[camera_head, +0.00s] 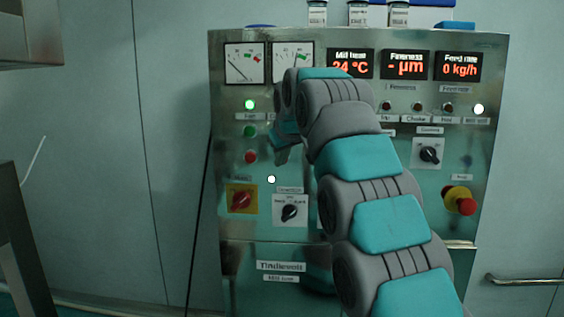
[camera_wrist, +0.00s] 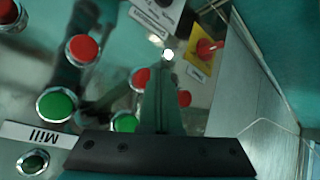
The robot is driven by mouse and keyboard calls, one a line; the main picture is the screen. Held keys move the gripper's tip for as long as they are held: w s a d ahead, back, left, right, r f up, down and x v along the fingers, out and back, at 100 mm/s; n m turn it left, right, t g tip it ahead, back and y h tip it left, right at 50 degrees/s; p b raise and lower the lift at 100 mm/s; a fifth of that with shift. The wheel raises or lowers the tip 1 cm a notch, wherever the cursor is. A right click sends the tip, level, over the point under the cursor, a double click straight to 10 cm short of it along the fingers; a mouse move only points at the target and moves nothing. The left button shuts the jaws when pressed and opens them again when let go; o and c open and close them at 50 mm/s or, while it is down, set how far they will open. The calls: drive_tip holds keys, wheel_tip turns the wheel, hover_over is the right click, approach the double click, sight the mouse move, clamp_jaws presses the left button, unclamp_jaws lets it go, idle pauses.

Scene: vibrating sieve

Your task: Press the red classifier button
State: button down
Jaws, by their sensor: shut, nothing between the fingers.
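In the wrist view, red buttons show at the upper left (camera_wrist: 82,49), near the middle (camera_wrist: 140,78) and cut off in the top left corner (camera_wrist: 8,10). None has a readable classifier label, so I cannot tell which is the classifier's. A green button (camera_wrist: 57,105) sits by an upside-down "Mill" label. In the head view, one red button (camera_head: 251,157) shows in the left column; my arm covers the panel to its right. My gripper (camera_head: 281,150) is shut and empty in front of the panel's left half; contact cannot be told. It also shows in the wrist view (camera_wrist: 162,75).
The metal control panel (camera_head: 228,222) has a red switch on a yellow plate (camera_head: 242,199), a black rotary switch (camera_head: 290,212) and a red emergency button (camera_head: 464,203). Bottles (camera_head: 358,14) stand on top. A metal handle (camera_head: 525,281) is at right.

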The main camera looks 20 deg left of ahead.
drive_tip(key=shift+s+d+f+b, duration=0.1)
drive_tip(key=shift+s+d+b, duration=0.1)
drive_tip(key=shift+s+b, duration=0.5)
drive_tip(key=shift+s+d+r+b, duration=0.15)
drive_tip(key=shift+s+b, duration=0.2)
drive_tip(key=shift+s, duration=0.55)
drive_tip(key=shift+s+d+f+b, duration=0.2)
drive_tip(key=shift+s+b, duration=0.35)
drive_tip(key=shift+s, duration=0.25)
